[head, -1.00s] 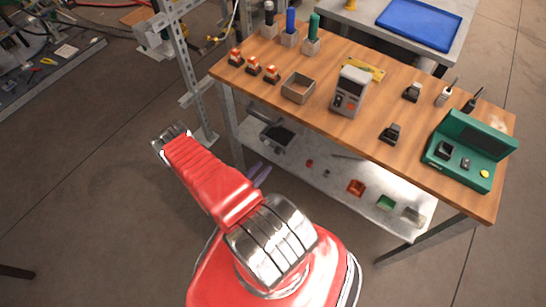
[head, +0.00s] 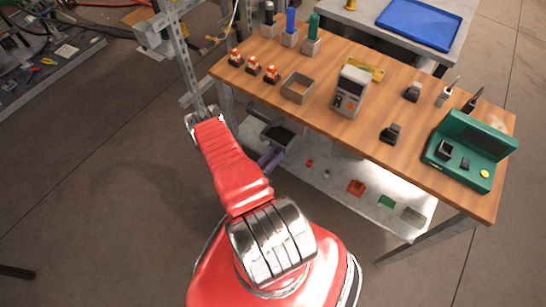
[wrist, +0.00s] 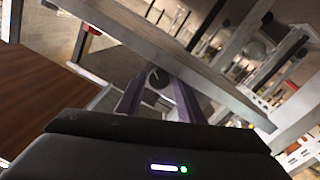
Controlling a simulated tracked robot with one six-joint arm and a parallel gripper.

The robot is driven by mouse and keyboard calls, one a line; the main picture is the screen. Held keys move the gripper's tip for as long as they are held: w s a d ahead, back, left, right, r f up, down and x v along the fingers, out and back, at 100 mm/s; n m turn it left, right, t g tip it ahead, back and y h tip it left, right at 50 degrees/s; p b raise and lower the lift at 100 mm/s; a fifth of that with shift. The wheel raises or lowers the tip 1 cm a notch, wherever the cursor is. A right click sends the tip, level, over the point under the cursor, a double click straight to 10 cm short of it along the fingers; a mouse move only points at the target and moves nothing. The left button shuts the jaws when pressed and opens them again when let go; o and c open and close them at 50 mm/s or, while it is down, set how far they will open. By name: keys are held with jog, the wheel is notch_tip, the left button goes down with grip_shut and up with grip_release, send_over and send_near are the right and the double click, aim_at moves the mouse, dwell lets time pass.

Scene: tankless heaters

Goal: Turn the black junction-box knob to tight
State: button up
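My gripper's two purple fingers show in the wrist view (wrist: 158,84), apart and with a gap between them. A round dark knob-like thing (wrist: 158,77) appears in that gap, against a pale surface; I see no contact, and its distance and marking cannot be read. In the head view, the purple fingers (head: 270,160) show beyond my red forearm, near the left end of the workbench (head: 330,110). The black junction-box knob cannot be made out with certainty in the head view. A grey box (head: 152,38) is by the metal post, with no knob visible on it.
A metal upright post (head: 185,65) stands close to my arm and the bench's left end. The bench's lower shelf (head: 330,190) holds small coloured parts. Open floor (head: 90,190) lies to the left.

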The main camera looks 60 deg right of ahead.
jog(key=shift+a, duration=0.1)
jog(key=c, duration=0.8)
jog(key=shift+m, duration=0.3)
jog(key=m, duration=0.3)
jog(key=shift+d, duration=0.2)
jog(key=m, duration=0.5)
jog(key=shift+r, duration=0.1)
dwell(0.4)
jog(key=o, duration=0.8)
